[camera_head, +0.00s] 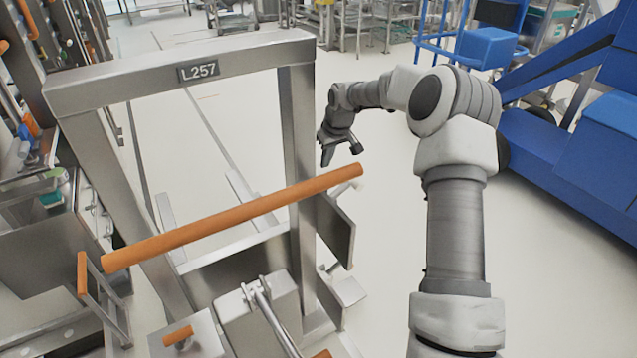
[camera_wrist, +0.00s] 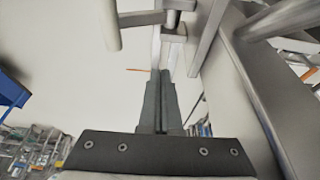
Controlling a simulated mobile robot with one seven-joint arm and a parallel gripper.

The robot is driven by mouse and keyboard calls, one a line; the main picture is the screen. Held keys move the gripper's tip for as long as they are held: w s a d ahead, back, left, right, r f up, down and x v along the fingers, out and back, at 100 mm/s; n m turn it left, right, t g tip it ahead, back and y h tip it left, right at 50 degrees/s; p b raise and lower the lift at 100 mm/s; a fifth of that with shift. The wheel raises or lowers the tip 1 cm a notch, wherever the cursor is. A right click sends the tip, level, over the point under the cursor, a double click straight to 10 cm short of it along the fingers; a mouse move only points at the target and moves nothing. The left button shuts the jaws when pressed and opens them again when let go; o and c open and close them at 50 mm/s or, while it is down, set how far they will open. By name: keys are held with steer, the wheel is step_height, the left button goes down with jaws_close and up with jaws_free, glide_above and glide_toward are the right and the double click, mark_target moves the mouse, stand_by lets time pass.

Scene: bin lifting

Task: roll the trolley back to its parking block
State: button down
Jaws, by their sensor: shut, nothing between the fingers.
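The trolley (camera_head: 299,150) is a grey metal frame with a plate marked L257 (camera_head: 198,71) on its top beam. An orange bar handle (camera_head: 225,218) slants across its near side. My gripper (camera_head: 338,150) is just right of the right post, near and beyond the handle's right end. In the wrist view my gripper's fingers (camera_wrist: 160,76) are together with nothing between them. Metal bars of a frame (camera_wrist: 205,35) show close ahead and to the right there. I cannot pick out the parking block for certain.
A rack with orange-handled parts (camera_head: 60,180) stands close on the left. Blue equipment (camera_head: 570,130) fills the right side. A blue cart (camera_head: 488,48) and metal racks (camera_head: 388,20) stand at the back. Pale floor (camera_head: 385,200) is clear between trolley and my arm.

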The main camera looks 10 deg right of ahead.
steer(key=b+x, duration=0.3)
steer(key=x, duration=0.8)
steer(key=shift+s+d+r+b, duration=0.15)
steer(key=shift+s+d, duration=0.1)
steer(key=shift+s, duration=0.45)
steer(key=shift+s+d+r+b, duration=0.1)
steer(key=shift+s+d+r, duration=0.15)
steer(key=shift+s, duration=0.45)
steer(key=shift+s+d+r+b, duration=0.1)
steer(key=shift+s+d, duration=0.1)
steer(key=shift+s, duration=0.5)
steer(key=shift+s, duration=0.15)
